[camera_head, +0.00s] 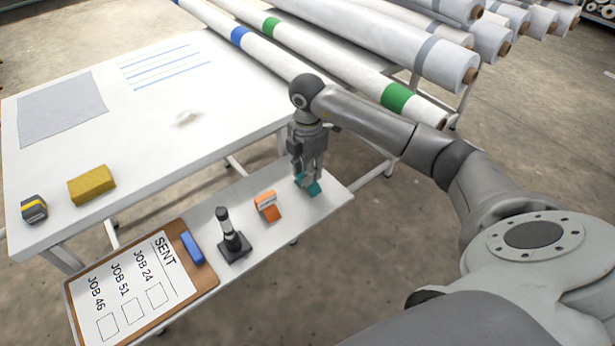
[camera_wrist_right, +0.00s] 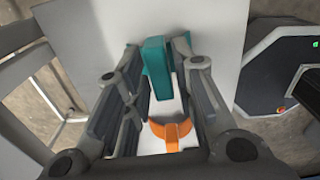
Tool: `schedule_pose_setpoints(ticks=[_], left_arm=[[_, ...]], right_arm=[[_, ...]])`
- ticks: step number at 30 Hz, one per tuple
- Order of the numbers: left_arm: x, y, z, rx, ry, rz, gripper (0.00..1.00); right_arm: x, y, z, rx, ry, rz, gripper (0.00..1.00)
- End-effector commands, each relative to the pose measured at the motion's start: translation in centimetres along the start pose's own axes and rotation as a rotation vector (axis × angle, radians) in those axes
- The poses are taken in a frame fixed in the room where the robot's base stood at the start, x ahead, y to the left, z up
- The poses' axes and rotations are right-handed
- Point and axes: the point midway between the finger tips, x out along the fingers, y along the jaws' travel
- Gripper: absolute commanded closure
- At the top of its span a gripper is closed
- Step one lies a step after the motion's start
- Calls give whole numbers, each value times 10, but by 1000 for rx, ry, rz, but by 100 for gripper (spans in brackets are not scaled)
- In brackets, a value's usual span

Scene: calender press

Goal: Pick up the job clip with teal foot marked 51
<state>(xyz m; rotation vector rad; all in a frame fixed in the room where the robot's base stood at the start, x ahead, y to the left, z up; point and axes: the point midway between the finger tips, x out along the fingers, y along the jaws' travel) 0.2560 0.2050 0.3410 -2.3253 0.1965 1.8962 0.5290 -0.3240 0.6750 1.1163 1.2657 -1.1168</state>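The job clip with a teal foot (camera_head: 313,188) stands near the right end of the narrow white shelf. My right gripper (camera_head: 307,176) points down over it and covers most of it. In the right wrist view, the teal clip (camera_wrist_right: 155,70) lies between the two fingers of my right gripper (camera_wrist_right: 158,62). The fingers are apart, with narrow gaps beside the clip; contact is not clear. No number can be read on it. A clip with an orange foot (camera_head: 267,205) stands left of it and also shows in the wrist view (camera_wrist_right: 171,131). My left gripper is out of view.
A black stamp-like holder (camera_head: 232,240), a blue clip (camera_head: 192,247) and a clipboard (camera_head: 180,225) listing jobs are further left on the shelf. The white table (camera_head: 230,100) holds a yellow block (camera_head: 91,185) and a dark tool (camera_head: 34,208). Large rolls (camera_head: 400,45) lie behind.

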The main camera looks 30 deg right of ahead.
Motion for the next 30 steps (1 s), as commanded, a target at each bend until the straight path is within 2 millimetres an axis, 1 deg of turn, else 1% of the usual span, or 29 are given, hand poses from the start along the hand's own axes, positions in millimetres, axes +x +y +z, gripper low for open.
schedule_pose_setpoints(ticks=[1,4,5,11,14,17,21,27,30], left_arm=[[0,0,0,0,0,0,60],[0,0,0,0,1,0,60],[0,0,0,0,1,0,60],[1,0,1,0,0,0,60],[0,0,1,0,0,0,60],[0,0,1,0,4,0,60],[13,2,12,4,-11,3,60],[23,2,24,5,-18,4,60],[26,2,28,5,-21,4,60]], right_arm=[[0,0,0,0,0,0,86],[0,0,0,0,0,0,99],[0,0,0,0,0,0,100],[0,0,0,0,0,1,100],[-4,0,0,0,0,2,100],[-16,1,0,-1,0,5,100],[-44,1,1,0,-1,6,100],[-82,1,0,0,-1,3,100],[-93,0,0,0,-1,2,100]])
